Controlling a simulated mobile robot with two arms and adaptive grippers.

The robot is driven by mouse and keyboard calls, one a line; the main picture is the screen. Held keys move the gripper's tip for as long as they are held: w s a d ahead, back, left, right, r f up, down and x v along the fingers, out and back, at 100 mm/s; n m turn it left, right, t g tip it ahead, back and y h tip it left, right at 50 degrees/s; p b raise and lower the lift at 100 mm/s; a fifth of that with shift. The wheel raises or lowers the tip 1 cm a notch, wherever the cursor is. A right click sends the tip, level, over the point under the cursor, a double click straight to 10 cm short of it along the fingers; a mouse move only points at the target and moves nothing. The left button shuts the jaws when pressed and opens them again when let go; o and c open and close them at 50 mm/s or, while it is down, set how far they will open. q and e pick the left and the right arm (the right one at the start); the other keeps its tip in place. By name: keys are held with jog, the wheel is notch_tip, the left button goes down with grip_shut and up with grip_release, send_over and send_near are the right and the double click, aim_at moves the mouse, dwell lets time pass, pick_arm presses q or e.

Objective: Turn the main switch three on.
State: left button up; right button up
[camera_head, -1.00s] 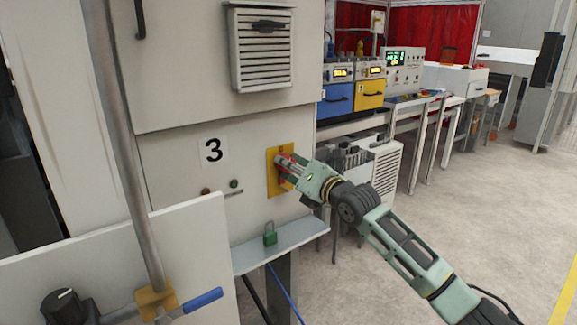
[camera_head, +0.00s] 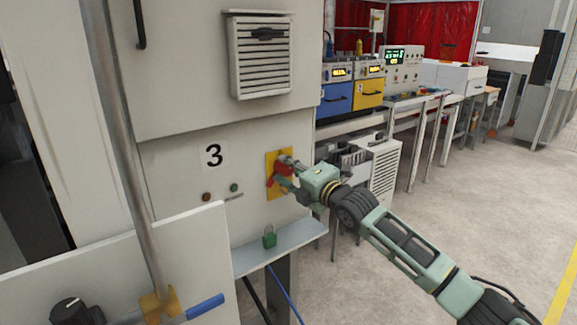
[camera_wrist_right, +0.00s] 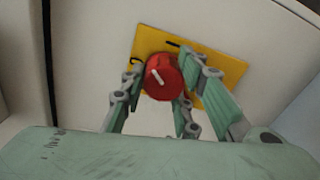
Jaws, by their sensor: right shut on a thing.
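The main switch three is a red rotary knob (camera_wrist_right: 158,76) with a white pointer line on a yellow plate (camera_wrist_right: 222,68). In the head view the knob (camera_head: 282,171) and its yellow plate (camera_head: 271,159) are on the grey cabinet front, right of a "3" label (camera_head: 213,155). My right gripper (camera_head: 285,172) reaches it from the right, with its fingers shut on the knob. In the right wrist view the fingers (camera_wrist_right: 160,85) lie on either side of the knob, and its pointer line slants. Part of the knob is hidden by the fingers in the head view. My left gripper is not in view.
A small shelf (camera_head: 295,238) with a green padlock (camera_head: 269,237) juts out below the switch. A white panel with a blue-handled valve (camera_head: 205,306) stands at lower left. The floor (camera_head: 440,200) at right is clear.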

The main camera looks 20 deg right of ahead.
jog(key=m+p, duration=0.1)
jog(key=m, duration=0.1)
jog(key=r+m, duration=0.1)
jog(key=m, duration=0.2)
jog(key=shift+w+d+m+p, duration=0.1)
jog(key=shift+d+m+p, duration=0.05)
jog(key=shift+m+p, duration=0.2)
jog(key=shift+d+m+p, duration=0.15)
jog(key=shift+m+p, duration=0.25)
jog(key=shift+m, duration=1.75)
jog(key=o, duration=1)
jog(key=shift+w+f, duration=0.1)
jog(key=shift+f, duration=0.2)
jog(key=v, duration=1.2)
